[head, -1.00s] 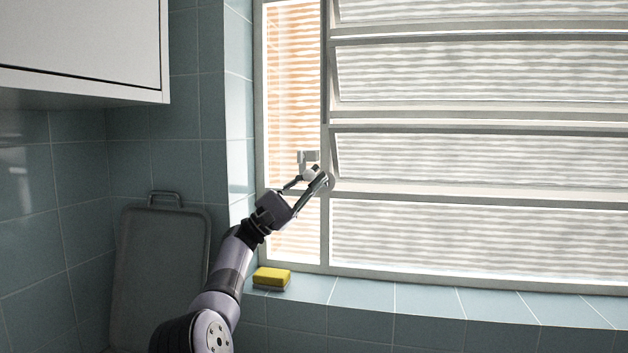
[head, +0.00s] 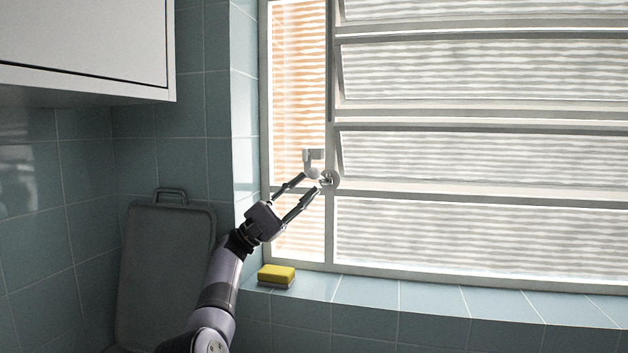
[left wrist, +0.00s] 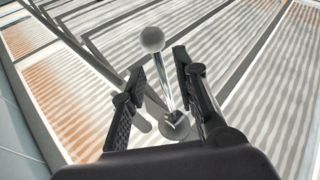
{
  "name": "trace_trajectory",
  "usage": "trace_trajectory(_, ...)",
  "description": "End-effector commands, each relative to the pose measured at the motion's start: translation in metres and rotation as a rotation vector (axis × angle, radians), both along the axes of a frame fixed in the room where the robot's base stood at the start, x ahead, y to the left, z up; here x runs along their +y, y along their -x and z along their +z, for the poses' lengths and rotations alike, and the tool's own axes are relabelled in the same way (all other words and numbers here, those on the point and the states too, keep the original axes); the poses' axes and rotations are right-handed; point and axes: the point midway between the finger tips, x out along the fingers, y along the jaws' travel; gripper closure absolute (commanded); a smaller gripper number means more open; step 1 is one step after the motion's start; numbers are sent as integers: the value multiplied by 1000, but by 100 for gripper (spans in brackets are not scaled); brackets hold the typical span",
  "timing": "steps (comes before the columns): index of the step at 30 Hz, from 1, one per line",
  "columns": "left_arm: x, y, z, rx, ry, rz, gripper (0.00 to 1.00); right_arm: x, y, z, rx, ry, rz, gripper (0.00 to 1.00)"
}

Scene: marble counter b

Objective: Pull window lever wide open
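The window lever has a pale ball knob (head: 313,173), with a round mount on the window's upright bar beside it in the head view. In the left wrist view the ball (left wrist: 152,39) tops a shiny metal rod (left wrist: 163,80) that rises from a base plate. My left gripper (head: 311,183) is open at the lever, its fingertips close to the knob. In the left wrist view its fingers lie on either side of the rod, with gaps showing. The louvred window panes (head: 480,165) are tilted slightly. My right gripper is not in view.
A grey tray (head: 165,270) leans on the tiled wall at left. A white cabinet (head: 85,40) hangs at upper left. The sill to the right is bare.

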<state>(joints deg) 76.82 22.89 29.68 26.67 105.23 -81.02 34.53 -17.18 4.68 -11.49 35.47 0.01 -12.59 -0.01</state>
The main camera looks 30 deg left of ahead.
Motion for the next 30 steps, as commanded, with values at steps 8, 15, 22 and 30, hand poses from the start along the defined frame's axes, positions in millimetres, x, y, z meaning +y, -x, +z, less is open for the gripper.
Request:
trace_trajectory(8,18,13,-18,-1,0,1,72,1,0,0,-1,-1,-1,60)
trace_trajectory(15,19,14,-19,-1,0,1,72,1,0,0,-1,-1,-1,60)
trace_trajectory(22,19,14,-19,-1,0,1,72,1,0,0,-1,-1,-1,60)
trace_trajectory(30,19,14,-19,0,0,0,72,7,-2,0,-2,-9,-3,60)
